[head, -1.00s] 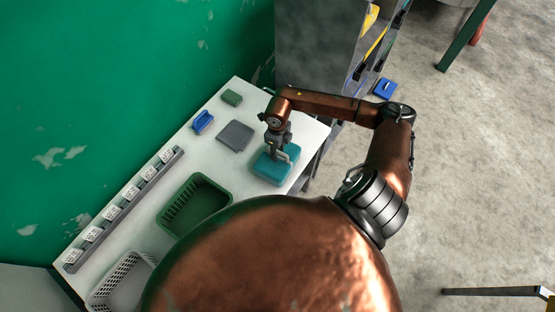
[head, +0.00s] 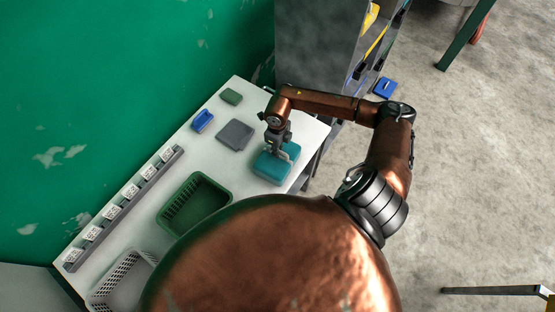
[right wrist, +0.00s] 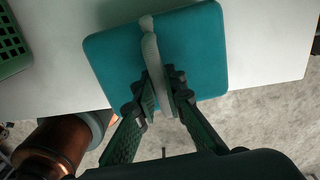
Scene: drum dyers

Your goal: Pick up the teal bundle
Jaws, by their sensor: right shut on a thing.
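The teal bundle (head: 273,169) is a flat block with a pale raised band across its top. It lies at the right end of the white table, by the edge. My right gripper (head: 281,150) is over it, pointing down. In the right wrist view the teal bundle (right wrist: 205,50) fills the upper middle, and the fingers of my right gripper (right wrist: 160,88) are shut on its pale band (right wrist: 150,45), one on each side. The bundle looks to be resting on the table. My left gripper is not in view.
A grey cabinet (head: 315,50) stands behind.

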